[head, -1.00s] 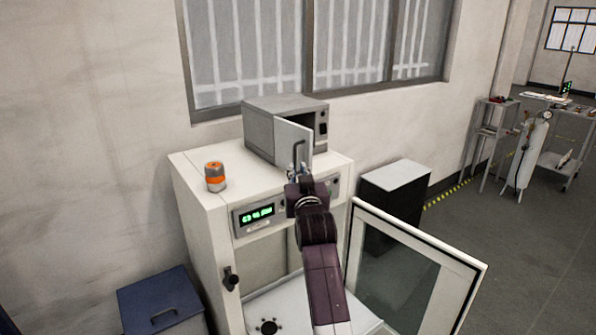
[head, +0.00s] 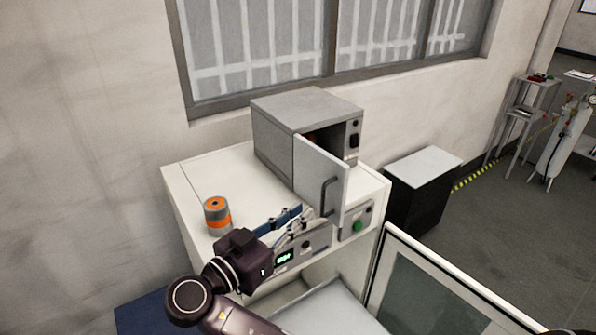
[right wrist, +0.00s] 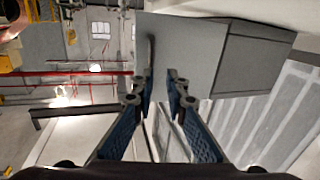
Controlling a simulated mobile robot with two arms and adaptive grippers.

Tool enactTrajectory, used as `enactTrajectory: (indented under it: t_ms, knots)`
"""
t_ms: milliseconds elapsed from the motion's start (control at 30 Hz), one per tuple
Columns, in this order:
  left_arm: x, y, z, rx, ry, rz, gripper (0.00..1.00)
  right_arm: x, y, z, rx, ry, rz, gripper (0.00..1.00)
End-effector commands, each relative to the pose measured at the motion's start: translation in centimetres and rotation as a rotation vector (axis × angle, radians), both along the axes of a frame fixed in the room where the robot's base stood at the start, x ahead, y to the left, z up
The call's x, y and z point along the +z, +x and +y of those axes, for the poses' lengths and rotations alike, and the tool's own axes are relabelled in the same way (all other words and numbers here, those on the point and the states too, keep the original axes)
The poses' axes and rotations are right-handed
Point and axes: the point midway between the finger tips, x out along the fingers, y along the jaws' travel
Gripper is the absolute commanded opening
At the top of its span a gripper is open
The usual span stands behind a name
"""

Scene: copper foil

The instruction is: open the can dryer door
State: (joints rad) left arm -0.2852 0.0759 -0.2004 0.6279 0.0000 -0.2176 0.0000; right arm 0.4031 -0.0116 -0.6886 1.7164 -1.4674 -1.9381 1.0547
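The can dryer is a small grey box (head: 302,110) on the white cabinet top. Its door (head: 312,174) stands ajar, with a dark handle (head: 327,196) on the outer face and a dark inside showing behind it. My right gripper (head: 312,222) is just below and left of the handle, in front of the door. In the right wrist view, its fingers (right wrist: 160,82) are apart with nothing held between them. The door (right wrist: 186,58) and handle (right wrist: 151,52) are beyond the tips; whether a finger touches the handle cannot be told. My left gripper is not in view.
An orange and grey canister (head: 217,216) stands on the cabinet top (head: 190,175), left of the dryer. The cabinet's large glass door (head: 430,290) hangs open at lower right. A black box with a pale top (head: 424,164) stands right of the cabinet.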

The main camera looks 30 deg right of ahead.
Motion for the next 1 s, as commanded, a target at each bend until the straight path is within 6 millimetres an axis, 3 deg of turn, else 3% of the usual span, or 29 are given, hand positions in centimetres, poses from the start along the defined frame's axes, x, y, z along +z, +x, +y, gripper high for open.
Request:
enactTrajectory:
  t_ms: [133, 467, 700, 1000]
  knots:
    - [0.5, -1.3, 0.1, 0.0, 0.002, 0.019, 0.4, 0.4, -1.3, -0.4, -0.034, -0.007, -0.041, 0.13]
    - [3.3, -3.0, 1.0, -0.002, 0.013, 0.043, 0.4, 0.7, 0.4, -5.1, -0.035, -0.009, -0.039, 0.13]
    - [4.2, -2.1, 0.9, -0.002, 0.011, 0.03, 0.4, 0.3, 1.2, -7.1, -0.033, -0.006, -0.038, 0.13]
    - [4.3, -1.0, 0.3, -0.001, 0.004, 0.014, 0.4, 0.1, 1.2, -7.3, -0.032, -0.005, -0.039, 0.11]
